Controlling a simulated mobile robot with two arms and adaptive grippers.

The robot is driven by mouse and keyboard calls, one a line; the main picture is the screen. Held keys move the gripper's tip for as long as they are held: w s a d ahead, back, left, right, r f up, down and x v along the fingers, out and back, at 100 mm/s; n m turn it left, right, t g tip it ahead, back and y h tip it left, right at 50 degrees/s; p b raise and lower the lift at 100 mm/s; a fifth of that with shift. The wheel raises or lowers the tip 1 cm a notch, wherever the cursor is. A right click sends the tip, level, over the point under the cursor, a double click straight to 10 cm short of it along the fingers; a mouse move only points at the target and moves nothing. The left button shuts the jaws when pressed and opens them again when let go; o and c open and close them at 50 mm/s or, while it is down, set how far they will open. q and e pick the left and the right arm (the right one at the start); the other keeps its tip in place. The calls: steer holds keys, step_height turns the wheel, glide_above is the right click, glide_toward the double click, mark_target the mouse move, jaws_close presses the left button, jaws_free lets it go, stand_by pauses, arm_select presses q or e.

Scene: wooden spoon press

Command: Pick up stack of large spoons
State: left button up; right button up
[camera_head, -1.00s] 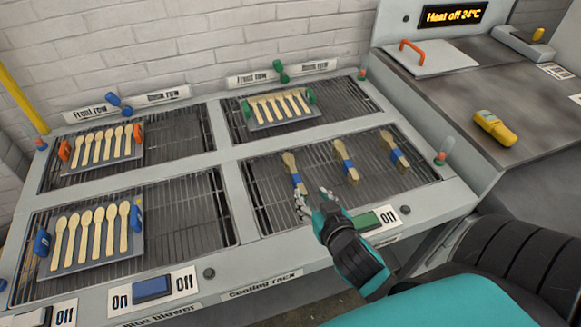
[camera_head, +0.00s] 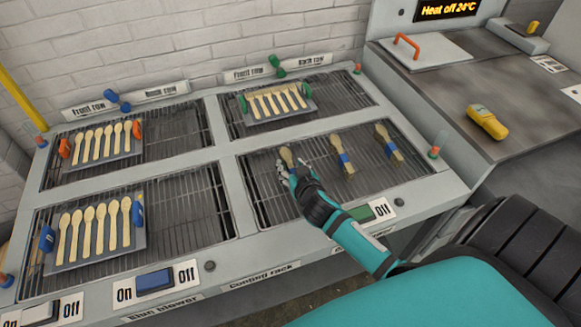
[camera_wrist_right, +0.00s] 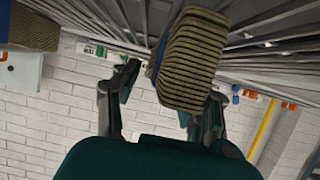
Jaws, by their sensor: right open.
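Three banded stacks of wooden spoons lie on the front right cooling rack (camera_head: 265,205). The left stack (camera_head: 287,157) is partly hidden by my right gripper (camera_head: 297,172), which is at its near end. The middle stack (camera_head: 345,162) and the right stack (camera_head: 389,142) have blue bands and lie clear of the gripper. In the right wrist view, the layered end of a stack (camera_wrist_right: 191,60) with a blue band sits between the open fingers (camera_wrist_right: 160,95). I cannot tell whether the fingers touch it. My left gripper is not in view.
Trays of single spoons rest on the other racks: back left (camera_head: 105,145), front left (camera_head: 95,235) and back right (camera_head: 277,103). A green switch (camera_head: 362,213) is on the front edge near my right arm. A yellow device (camera_head: 487,121) lies on the right counter.

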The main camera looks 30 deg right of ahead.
steer(key=shift+w+f, duration=0.15)
steer(key=shift+w, duration=0.15)
steer(key=shift+s, duration=0.1)
steer(key=shift+c, duration=0.4)
jaws_close()
